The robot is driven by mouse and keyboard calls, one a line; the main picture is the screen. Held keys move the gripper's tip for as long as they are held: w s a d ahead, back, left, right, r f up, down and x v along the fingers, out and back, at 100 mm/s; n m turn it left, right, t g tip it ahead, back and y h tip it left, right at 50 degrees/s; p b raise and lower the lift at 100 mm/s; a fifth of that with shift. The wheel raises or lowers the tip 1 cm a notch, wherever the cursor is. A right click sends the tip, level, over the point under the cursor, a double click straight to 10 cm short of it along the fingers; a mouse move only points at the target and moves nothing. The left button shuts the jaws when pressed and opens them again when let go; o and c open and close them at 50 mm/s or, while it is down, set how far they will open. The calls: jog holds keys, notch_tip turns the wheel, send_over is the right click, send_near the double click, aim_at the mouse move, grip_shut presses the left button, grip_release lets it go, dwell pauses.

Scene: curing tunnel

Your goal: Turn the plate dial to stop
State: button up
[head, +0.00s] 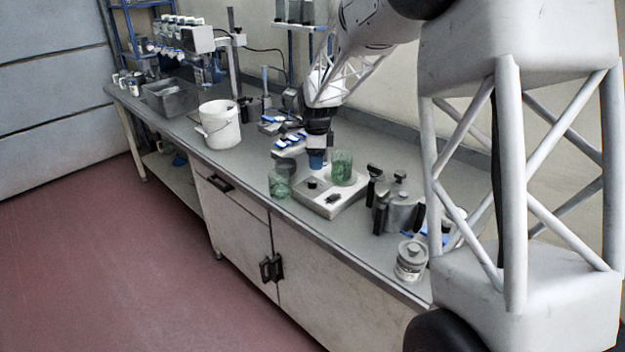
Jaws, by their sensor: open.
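A white plate unit (322,208) stands near the front edge of the bench. A round dark knob (312,184) is on its left part, and a second small black control (333,198) sits near its front; I cannot tell which is the dial or read its setting. A green-tinted glass beaker (342,169) stands on or just behind the unit. My gripper (316,163) points down above the back left of the unit, left of the beaker. It is open and appears empty, apart from both controls; its fingers are small in this view.
A second green glass (279,186) stands left of the unit, close to the bench edge. Black-handled tools (378,200) and a lidded jar (411,260) are to the right. A white bucket (219,125) and grey bin (171,98) stand left. Bench (240,163) between bucket and glass is clear.

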aim_at(313, 181)
jog(key=shift+w+a+f+m, duration=0.25)
jog(key=shift+w+a+f, duration=0.1)
jog(key=shift+w+f, duration=0.25)
jog(key=shift+w+a+f+m, duration=0.25)
jog(key=shift+w+a+f, duration=0.1)
jog(key=shift+w+f, duration=0.15)
jog(key=shift+w+d+f, duration=0.1)
jog(key=shift+f, duration=1.85)
jog(key=shift+w+f, duration=0.1)
jog(key=shift+f, duration=1.8)
jog(key=c, duration=0.9)
